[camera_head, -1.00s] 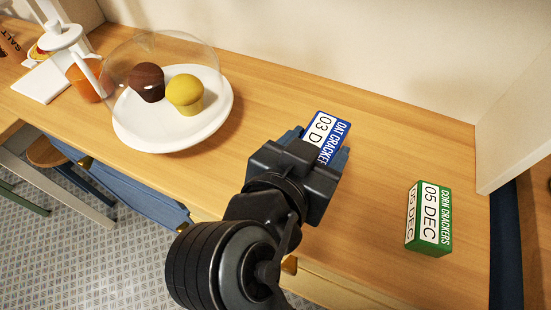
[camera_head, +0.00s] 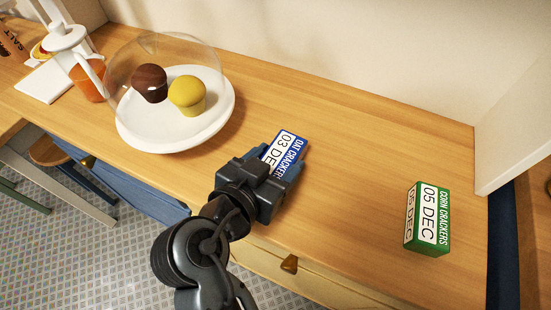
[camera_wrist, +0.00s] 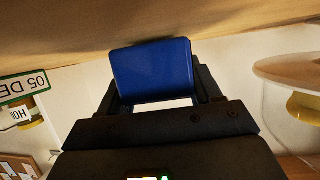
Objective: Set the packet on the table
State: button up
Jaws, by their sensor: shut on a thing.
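The blue oat crackers packet (camera_head: 287,148), with a white "03 DE" label, is held in my gripper (camera_head: 281,168) over the wooden counter (camera_head: 350,190). My gripper is shut on its near part, which hides some of the label. In the wrist view the packet's plain blue end (camera_wrist: 153,70) sits between the fingers. I cannot tell whether the packet touches the wood. A table top (camera_head: 10,128) with a pale leg partly shows at the left edge, beside a stool (camera_head: 46,152).
A green corn crackers packet (camera_head: 427,220) stands at the counter's right. A white plate (camera_head: 150,138) with two muffins under a glass dome is left of my gripper. An orange mug (camera_head: 86,84) stands beyond it. A white wall panel (camera_head: 512,140) bounds the right.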

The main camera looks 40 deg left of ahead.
jog(key=shift+f, duration=0.1)
jog(key=shift+f, duration=0.15)
jog(key=o, duration=1.2)
jog(key=shift+c, duration=0.2)
